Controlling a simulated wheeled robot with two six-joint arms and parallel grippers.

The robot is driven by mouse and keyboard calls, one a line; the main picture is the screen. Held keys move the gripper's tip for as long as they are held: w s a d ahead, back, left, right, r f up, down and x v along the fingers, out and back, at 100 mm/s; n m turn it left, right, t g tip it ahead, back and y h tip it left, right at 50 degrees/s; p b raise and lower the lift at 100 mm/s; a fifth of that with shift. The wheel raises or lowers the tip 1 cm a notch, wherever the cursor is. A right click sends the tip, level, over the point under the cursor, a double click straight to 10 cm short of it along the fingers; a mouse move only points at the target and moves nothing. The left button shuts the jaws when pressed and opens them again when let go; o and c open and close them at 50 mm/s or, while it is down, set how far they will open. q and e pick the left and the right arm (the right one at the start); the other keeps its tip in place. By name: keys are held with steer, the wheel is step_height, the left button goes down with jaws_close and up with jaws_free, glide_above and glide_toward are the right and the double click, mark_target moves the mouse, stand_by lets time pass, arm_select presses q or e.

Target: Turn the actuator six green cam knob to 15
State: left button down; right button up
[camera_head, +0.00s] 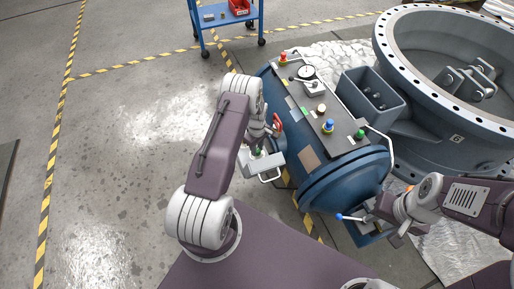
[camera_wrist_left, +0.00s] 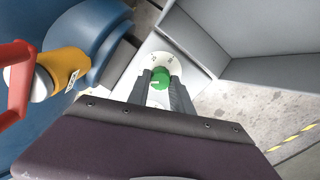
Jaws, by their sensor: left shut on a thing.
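The green cam knob (camera_wrist_left: 160,77) sits on a pale round dial (camera_wrist_left: 160,62) with small printed marks, on a light grey box. In the left wrist view my left gripper (camera_wrist_left: 161,88) has one finger on each side of the knob and is shut on it. A pale line shows on the knob, but the dial numbers are too small to read. In the head view my left gripper (camera_head: 259,146) is at the grey box (camera_head: 262,165) beside the blue tank, and its arm hides part of it. My right gripper (camera_head: 372,212) is near a blue-tipped lever (camera_head: 340,216); its fingers are unclear.
The blue tank (camera_head: 325,185) carries a panel with several coloured knobs and a gauge (camera_head: 306,72). A red handle on an orange fitting (camera_wrist_left: 62,67) is close left of my left gripper. A large grey valve ring (camera_head: 390,55) stands at right. Floor at left is clear.

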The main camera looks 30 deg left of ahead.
arm_select(q)
steer(key=n, duration=0.5)
steer(key=shift+n+p, duration=0.3)
steer(key=shift+p, duration=0.05)
steer(key=shift+n, duration=2.2)
steer(key=c, duration=1.1)
jaws_free()
steer(key=shift+c, duration=0.2)
steer(key=shift+r, duration=0.15)
step_height(320, 180, up, 9)
steer(key=p, duration=0.3)
